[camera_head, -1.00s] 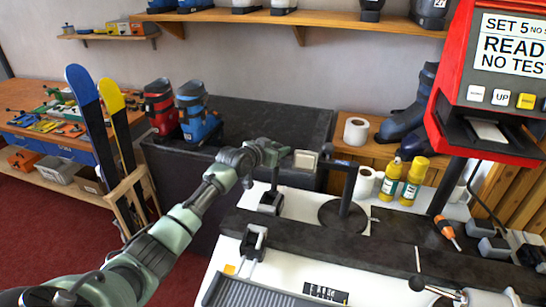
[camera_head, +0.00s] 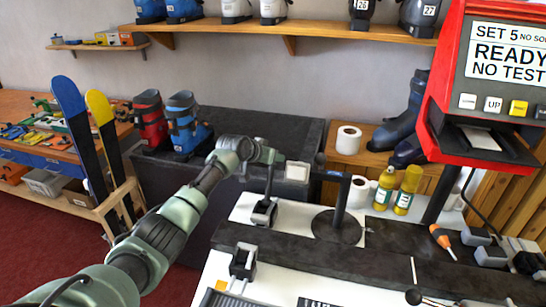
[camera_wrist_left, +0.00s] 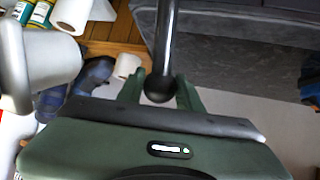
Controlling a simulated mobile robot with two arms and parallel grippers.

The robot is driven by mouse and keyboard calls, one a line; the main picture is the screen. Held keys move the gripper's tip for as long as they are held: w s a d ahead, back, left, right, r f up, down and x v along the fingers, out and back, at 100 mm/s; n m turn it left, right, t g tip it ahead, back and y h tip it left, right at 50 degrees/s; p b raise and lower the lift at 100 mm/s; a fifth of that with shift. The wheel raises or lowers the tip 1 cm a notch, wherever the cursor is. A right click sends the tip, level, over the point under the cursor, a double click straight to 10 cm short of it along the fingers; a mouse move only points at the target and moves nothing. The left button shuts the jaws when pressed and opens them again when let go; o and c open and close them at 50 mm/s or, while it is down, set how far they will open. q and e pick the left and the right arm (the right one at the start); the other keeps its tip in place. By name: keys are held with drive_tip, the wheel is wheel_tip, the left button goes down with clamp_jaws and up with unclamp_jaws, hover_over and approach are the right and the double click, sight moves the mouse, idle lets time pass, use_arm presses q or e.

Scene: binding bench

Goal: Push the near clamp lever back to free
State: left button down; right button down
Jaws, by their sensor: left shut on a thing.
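My left gripper (camera_head: 271,157) is above the far part of the white bench, at the top of an upright dark lever (camera_head: 269,183). The lever rises from a grey and black clamp (camera_head: 264,212). In the left wrist view, my left gripper (camera_wrist_left: 160,90) is shut on the lever, whose round black ball end (camera_wrist_left: 160,88) sits between the green fingers. A second grey clamp (camera_head: 243,263) stands closer on the bench. Another lever with a black ball (camera_head: 413,297) shows at the bottom edge. I cannot tell which one the task calls near. My right gripper is not in view.
A black post on a round base (camera_head: 338,226) stands just right of the held lever. Yellow bottles (camera_head: 407,190), a paper roll (camera_head: 348,140) and a red test machine (camera_head: 490,90) are to the right. A dark block bench (camera_head: 240,150) stands behind the arm.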

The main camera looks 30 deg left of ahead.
use_arm(q)
drive_tip(key=shift+s+d+f+g, duration=0.15)
drive_tip(key=shift+s+f, duration=0.05)
drive_tip(key=shift+f, duration=0.4)
drive_tip(key=shift+s+d+f+g, duration=0.1)
drive_tip(key=shift+s+f+g, duration=0.1)
drive_tip(key=shift+f, duration=0.35)
drive_tip(key=c, duration=0.9)
unclamp_jaws()
drive_tip(key=shift+c, duration=0.2)
drive_tip(key=shift+w+a+r, duration=0.1)
drive_tip(key=shift+w+r, duration=0.05)
drive_tip(key=shift+r, duration=0.2)
drive_tip(key=shift+s+a+r, duration=0.15)
drive_tip(key=shift+s+r, duration=0.2)
drive_tip(key=shift+s, duration=0.05)
drive_tip(key=b+v, duration=0.1)
drive_tip(key=v, duration=0.5)
drive_tip(key=shift+s, duration=0.35)
